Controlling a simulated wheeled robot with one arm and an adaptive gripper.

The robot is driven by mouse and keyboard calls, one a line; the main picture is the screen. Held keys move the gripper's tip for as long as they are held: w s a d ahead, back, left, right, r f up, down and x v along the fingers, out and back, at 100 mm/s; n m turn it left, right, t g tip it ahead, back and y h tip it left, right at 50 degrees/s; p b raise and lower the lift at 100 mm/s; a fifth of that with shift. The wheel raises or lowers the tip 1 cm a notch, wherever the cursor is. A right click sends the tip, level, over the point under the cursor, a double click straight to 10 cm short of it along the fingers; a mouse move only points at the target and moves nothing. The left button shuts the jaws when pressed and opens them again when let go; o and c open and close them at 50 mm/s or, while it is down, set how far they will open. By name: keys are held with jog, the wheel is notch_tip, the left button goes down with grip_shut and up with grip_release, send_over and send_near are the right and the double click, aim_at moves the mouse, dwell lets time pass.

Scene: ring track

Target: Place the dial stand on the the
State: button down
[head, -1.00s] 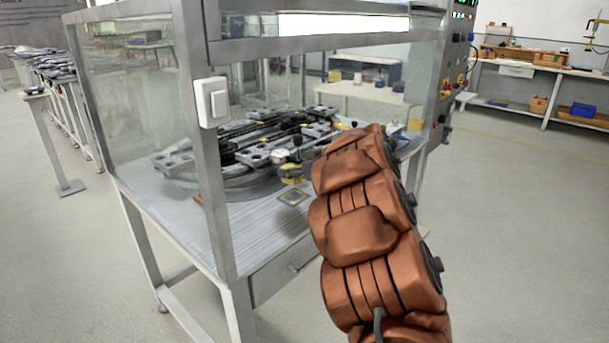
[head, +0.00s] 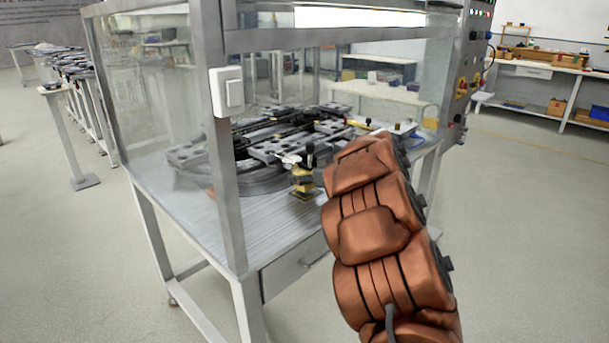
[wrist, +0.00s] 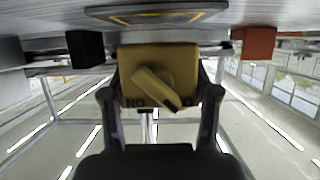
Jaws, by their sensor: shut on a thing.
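The dial stand (wrist: 188,58) is a yellow block with a yellow knob and dark lettering on its face. In the wrist view my gripper (wrist: 158,85) has a finger at each side of it and is shut on it. In the head view the dial stand (head: 303,182) is at the front of the table, over a yellow-bordered square mark (head: 304,196) that it largely hides. The mark (wrist: 155,17) also shows in the wrist view, beyond the stand. I cannot tell whether the stand touches it. My arm hides part of the gripper.
A grey ring track (head: 250,185) with dark fixtures fills the table (head: 265,228) behind the stand. A metal frame post (head: 228,160) with a white switch (head: 227,92) stands at front left. In the wrist view a black block (wrist: 85,48) and a red-brown block (wrist: 254,43) flank the stand.

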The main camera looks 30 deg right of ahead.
jog(key=shift+f, duration=0.25)
jog(key=shift+f, duration=0.25)
jog(key=c, duration=0.7)
grip_release()
jog(key=shift+s+f, duration=0.1)
jog(key=shift+f, duration=0.05)
jog(key=o, duration=0.4)
jog(key=shift+f, duration=0.2)
jog(key=shift+s+f, duration=0.1)
jog(key=shift+f, duration=0.05)
jog(key=shift+r+b, duration=0.35)
jog(key=shift+r, duration=0.05)
jog(key=v, duration=0.4)
jog(key=r+p+v, duration=0.1)
jog(key=v, duration=0.3)
jog(key=p+v, duration=0.1)
jog(key=v, duration=0.3)
jog(key=shift+r, duration=0.25)
